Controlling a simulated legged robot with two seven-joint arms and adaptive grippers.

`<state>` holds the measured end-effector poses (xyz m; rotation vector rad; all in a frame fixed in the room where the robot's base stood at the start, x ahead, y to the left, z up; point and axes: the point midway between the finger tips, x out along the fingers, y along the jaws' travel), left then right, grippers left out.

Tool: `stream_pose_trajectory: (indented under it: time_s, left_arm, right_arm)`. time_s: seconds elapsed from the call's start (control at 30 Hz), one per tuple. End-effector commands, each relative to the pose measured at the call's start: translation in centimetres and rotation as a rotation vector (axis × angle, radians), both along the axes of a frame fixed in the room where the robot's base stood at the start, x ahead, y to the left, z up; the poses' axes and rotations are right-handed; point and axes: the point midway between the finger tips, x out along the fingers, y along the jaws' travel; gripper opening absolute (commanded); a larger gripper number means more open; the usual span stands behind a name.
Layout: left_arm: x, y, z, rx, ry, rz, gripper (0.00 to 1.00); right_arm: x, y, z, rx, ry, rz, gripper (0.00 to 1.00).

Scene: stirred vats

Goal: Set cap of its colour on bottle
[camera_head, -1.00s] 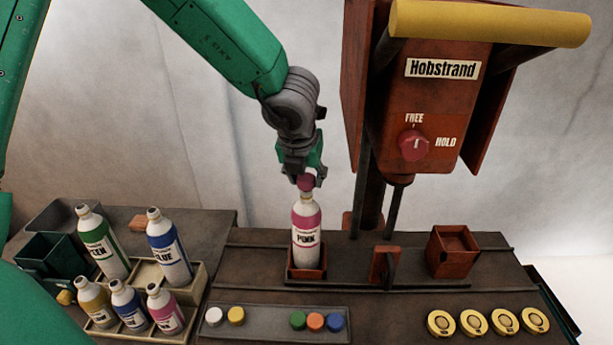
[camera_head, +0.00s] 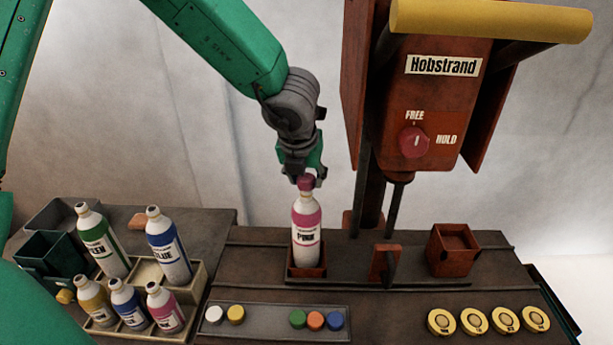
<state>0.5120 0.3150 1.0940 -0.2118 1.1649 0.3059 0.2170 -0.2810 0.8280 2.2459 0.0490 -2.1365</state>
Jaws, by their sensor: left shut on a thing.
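A white bottle with a pink band and a label reading PINK (camera_head: 306,232) stands upright in a red square holder (camera_head: 306,272). My left gripper (camera_head: 306,180) is directly above it, shut on a dark pink cap (camera_head: 306,184). The cap is at the bottle's mouth; whether it is seated or only resting there I cannot tell. A grey tray (camera_head: 268,322) in front holds white, yellow, green (camera_head: 297,319), orange and blue caps. My right gripper is not in view.
A red press labelled Hobstrand (camera_head: 425,95) with a yellow handle (camera_head: 490,22) stands behind, right of the bottle. An empty-looking red holder (camera_head: 453,252) and several yellow discs (camera_head: 474,321) are at right. A crate (camera_head: 193,287) with several bottles stands at left.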

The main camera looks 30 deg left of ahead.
Motion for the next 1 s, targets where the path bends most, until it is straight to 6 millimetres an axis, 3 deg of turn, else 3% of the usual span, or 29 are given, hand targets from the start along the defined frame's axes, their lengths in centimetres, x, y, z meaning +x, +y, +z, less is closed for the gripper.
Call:
stream_pose_trajectory:
  time_s: [0.3,0.8,0.83,0.9,1.0]
  left_arm:
    - [-0.01,0.0,-1.25,0.0,0.0,-0.001,0.24]
    - [-0.01,0.0,-1.26,0.0,0.0,0.0,0.24]
    - [-0.01,0.0,-1.26,0.0,0.0,0.0,0.41]
    - [0.0,0.0,-1.26,0.0,0.0,0.0,0.58]
    - [-0.01,0.0,-1.26,0.0,0.0,0.0,0.58]
  right_arm:
    - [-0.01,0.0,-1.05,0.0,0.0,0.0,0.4]
    - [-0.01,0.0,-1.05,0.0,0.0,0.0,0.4]
    - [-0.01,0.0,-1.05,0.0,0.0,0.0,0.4]
    - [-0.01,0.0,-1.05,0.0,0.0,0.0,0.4]
    - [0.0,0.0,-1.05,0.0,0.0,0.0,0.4]
